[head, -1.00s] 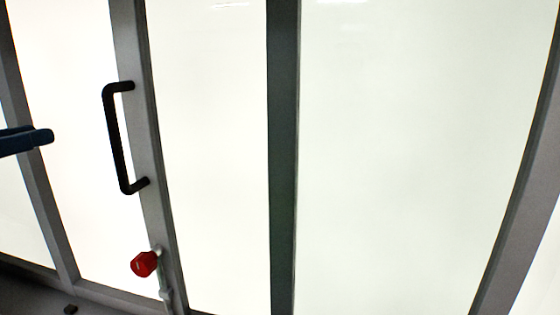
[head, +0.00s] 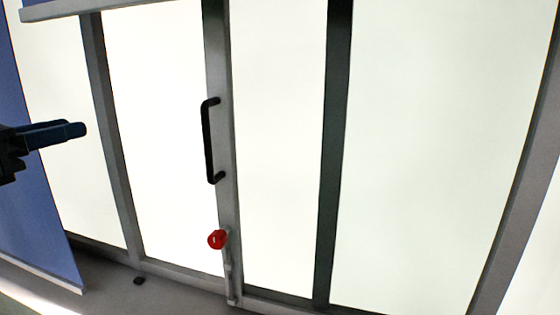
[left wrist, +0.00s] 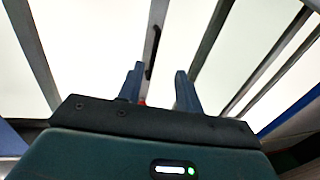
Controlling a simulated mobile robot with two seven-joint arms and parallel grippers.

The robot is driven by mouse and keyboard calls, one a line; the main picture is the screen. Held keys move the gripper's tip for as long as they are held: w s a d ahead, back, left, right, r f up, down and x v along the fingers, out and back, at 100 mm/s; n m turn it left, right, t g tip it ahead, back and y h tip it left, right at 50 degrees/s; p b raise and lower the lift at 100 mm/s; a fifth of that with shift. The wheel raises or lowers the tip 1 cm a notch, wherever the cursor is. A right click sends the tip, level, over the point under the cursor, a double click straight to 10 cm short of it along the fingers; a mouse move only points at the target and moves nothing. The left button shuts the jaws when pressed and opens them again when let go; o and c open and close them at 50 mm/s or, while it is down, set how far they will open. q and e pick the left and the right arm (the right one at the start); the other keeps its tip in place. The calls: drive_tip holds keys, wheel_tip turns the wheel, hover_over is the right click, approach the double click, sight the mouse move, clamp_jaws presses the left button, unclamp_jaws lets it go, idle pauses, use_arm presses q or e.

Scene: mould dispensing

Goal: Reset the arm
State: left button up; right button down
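My left gripper (head: 78,130) reaches in from the left edge of the head view, seen side-on, in front of the bright panels. In the left wrist view its two fingers (left wrist: 158,88) stand apart with nothing between them, so it is open and empty. It points toward the glazed door and looks clear of it. My right gripper is in neither view.
A glazed door with grey frames (head: 219,60) fills the view. It has a black handle (head: 208,142) and a red knob (head: 217,239) below it. A blue panel (head: 35,210) stands at the left.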

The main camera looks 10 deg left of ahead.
use_arm(q)
drive_tip(key=w+d+f+n+g+h+p, duration=0.1)
drive_tip(key=w+d+f+n+g+h, duration=0.15)
drive_tip(key=w+d+f+n, duration=0.35)
drive_tip(key=w+d+f+n+g+h, duration=0.1)
drive_tip(key=w+d+f+h, duration=0.3)
drive_tip(key=d+f, duration=0.5)
drive_tip(key=d+f+n+y+p, duration=0.1)
drive_tip(key=d+f+n+y, duration=0.3)
drive_tip(key=f+n, duration=1)
drive_tip(key=s+d+f+n+g+y, duration=0.1)
drive_tip(key=s+d+f+n+y, duration=0.1)
drive_tip(key=s+f+n, duration=0.5)
drive_tip(key=s+d+f+n+g+y+p, duration=0.1)
drive_tip(key=s+f+n, duration=0.7)
drive_tip(key=f, duration=0.8)
drive_tip(key=shift+s+d+g+y, duration=0.55)
drive_tip(key=shift+s+d+g, duration=0.1)
drive_tip(key=shift+d, duration=0.2)
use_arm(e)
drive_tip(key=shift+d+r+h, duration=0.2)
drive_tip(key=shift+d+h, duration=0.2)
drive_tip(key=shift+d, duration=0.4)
use_arm(q)
drive_tip(key=shift+r, duration=0.1)
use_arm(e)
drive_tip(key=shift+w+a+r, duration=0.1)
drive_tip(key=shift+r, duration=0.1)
